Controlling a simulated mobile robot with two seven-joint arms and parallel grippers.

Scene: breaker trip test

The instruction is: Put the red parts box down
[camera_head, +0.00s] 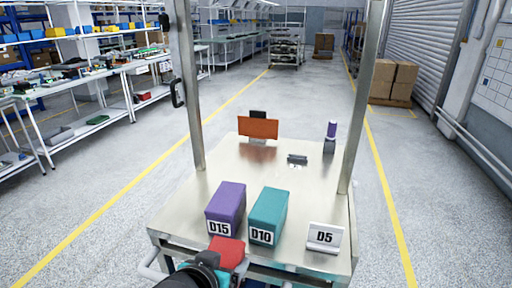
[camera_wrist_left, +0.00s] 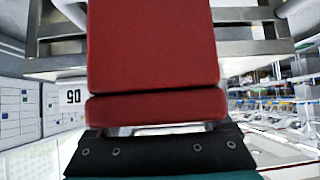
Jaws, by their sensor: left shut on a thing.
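The red parts box (camera_head: 228,252) is at the near edge of the steel cart top (camera_head: 180,222), just in front of the purple D15 box. My left gripper (camera_head: 222,264) is shut on the red box and hides its near part. In the left wrist view the red box (camera_wrist_left: 152,45) fills the upper middle, against the dark pad of my left gripper (camera_wrist_left: 158,140). I cannot tell how high the box is above the cart top. My right gripper is not in view.
On the cart stand the purple box labelled D15 (camera_head: 226,203), the teal box labelled D10 (camera_head: 269,210) and a D5 sign (camera_head: 325,237). The middle is clear.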

